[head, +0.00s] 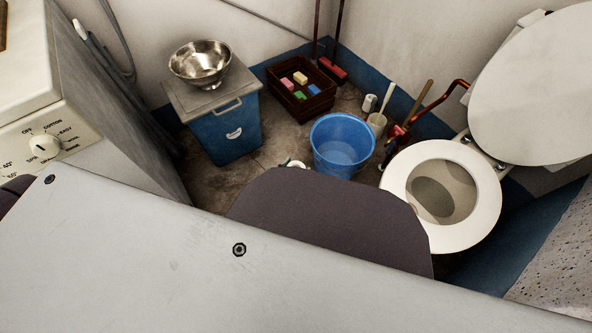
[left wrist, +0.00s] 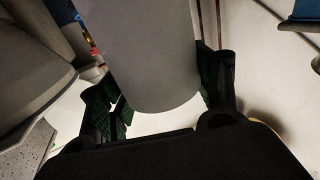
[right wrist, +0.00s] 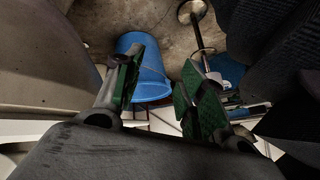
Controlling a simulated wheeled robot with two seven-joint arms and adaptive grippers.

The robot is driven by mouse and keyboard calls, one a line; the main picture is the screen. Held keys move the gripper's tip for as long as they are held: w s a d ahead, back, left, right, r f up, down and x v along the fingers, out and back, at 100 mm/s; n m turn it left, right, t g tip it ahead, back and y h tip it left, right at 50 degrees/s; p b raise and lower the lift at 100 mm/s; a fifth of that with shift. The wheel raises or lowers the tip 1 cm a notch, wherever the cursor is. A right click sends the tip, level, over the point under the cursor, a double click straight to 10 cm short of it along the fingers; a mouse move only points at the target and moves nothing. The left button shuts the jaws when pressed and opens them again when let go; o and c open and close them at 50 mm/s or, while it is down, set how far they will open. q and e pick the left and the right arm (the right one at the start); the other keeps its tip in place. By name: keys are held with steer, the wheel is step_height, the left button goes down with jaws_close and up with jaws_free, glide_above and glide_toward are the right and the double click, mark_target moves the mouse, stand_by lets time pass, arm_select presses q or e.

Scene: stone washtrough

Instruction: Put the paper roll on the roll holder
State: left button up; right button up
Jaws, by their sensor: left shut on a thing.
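The paper roll (left wrist: 150,50) is a large pale grey cylinder in the left wrist view, with its rounded end towards the camera. My left gripper (left wrist: 160,88) is shut on it, one finger on each side. In the right wrist view a dark rod with round metal discs (right wrist: 203,52) stands over the brown floor; it looks like the roll holder. My right gripper (right wrist: 162,78) is open and empty, its fingers apart below the rod in the picture. In the head view large grey and dark parts of my own body hide both gripper tips and the roll.
A blue bucket (head: 342,146) stands left of the toilet (head: 442,197); it also shows in the right wrist view (right wrist: 150,84). A blue bin (head: 226,134) bears a metal bowl (head: 200,62). A brown crate (head: 302,104) stands behind. A washing machine (head: 25,135) is at left.

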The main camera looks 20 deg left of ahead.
arm_select(q)
steer(key=shift+f+b, duration=0.55)
steer(key=shift+f, duration=0.35)
steer(key=shift+f+b, duration=0.75)
steer(key=shift+f, duration=0.65)
steer(key=shift+f+b, duration=0.3)
steer(key=shift+f, duration=0.45)
arm_select(e)
steer(key=shift+w+d+f, duration=0.1)
steer(key=shift+f, duration=0.55)
steer(key=shift+w+d+f, duration=0.1)
steer(key=shift+f, duration=0.55)
arm_select(q)
steer(key=o, duration=1.1)
arm_select(e)
steer(key=shift+s+f, duration=0.1)
steer(key=shift+s+f, duration=0.1)
